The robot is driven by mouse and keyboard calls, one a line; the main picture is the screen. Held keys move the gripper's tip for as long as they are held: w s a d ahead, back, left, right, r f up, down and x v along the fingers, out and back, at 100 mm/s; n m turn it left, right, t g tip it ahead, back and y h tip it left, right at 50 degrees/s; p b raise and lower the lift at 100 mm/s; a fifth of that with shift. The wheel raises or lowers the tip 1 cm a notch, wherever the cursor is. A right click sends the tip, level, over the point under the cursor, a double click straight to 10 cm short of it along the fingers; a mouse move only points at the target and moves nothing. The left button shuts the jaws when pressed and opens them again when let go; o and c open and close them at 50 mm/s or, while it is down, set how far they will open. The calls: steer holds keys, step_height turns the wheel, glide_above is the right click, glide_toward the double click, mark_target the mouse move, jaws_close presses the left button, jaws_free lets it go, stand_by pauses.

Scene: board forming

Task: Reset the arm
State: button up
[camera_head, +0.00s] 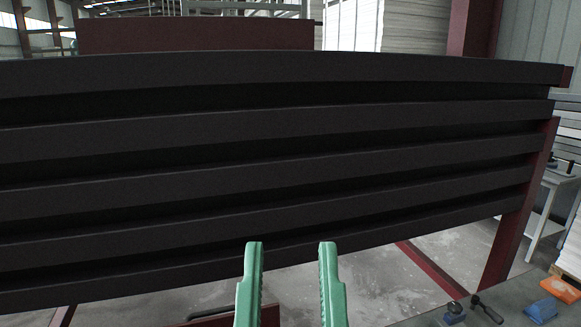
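My gripper (291,248) shows at the bottom middle of the head camera view, with two green fingers pointing up in the picture. The fingers stand well apart and nothing is between them. Behind the fingertips is a large black slatted panel (270,185) with several long horizontal bars, filling most of the view. I cannot tell how far the fingertips are from it. The rest of my arm is out of view.
A dark red post (515,225) stands at the panel's right end. At the lower right, a dark bench (500,305) carries a blue object (542,310) and small black tools (487,309). A white table (553,200) stands farther right. Grey concrete floor shows below the panel.

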step_height(320, 180, up, 29)
steer(key=p, duration=2.5)
steer(key=shift+w+a, duration=0.2)
steer(key=shift+w, duration=0.1)
steer(key=shift+r, duration=0.1)
stand_by(3.9)
